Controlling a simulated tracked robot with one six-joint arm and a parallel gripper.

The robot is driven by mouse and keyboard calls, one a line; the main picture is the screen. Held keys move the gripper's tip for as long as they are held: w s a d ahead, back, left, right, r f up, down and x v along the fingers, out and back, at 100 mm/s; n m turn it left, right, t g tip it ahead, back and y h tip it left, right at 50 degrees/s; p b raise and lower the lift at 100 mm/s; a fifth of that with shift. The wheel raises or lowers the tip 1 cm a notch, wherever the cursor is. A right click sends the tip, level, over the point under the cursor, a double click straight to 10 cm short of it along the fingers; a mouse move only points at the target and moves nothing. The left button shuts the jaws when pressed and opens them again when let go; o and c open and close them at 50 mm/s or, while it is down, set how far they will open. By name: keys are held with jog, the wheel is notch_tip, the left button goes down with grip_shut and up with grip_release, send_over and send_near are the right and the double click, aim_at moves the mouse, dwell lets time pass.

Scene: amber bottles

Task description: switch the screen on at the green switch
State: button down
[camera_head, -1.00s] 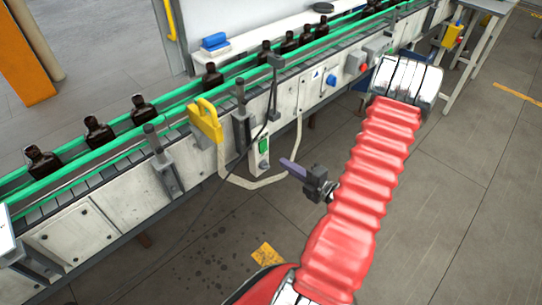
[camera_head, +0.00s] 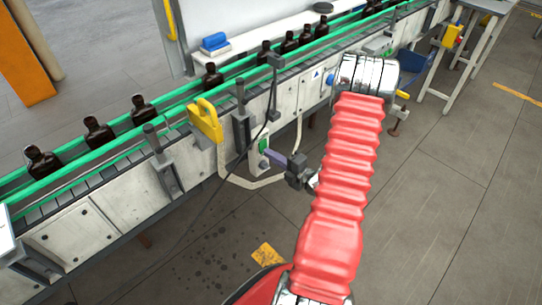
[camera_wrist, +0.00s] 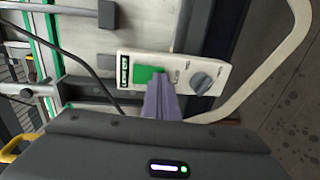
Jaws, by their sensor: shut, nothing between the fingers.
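The green switch (camera_wrist: 146,75) sits on a pale switch box (camera_wrist: 124,66), with a grey rotary knob (camera_wrist: 201,82) beside it. In the head view the green switch (camera_head: 263,143) shows on the box at the side of the conveyor. My gripper (camera_wrist: 160,84) is shut and empty, its purple fingers together. The fingertips are at the green switch and cover part of its lower right. I cannot tell whether they touch it or whether it is pressed in. In the head view my gripper (camera_head: 267,153) points left at the box. I cannot make out a screen.
The conveyor (camera_head: 120,205) with green rails carries several amber bottles (camera_head: 97,131). The floor in front is clear.

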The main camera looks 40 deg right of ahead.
jog(key=shift+w+d+f, duration=0.1)
jog(key=shift+w+f, duration=0.3)
jog(key=shift+w, duration=0.15)
jog(key=shift+s+f, duration=0.1)
jog(key=s+f, duration=0.2)
jog(key=s, duration=1.2)
jog(key=shift+s, duration=0.2)
jog(key=shift+d, duration=0.1)
dwell(0.5)
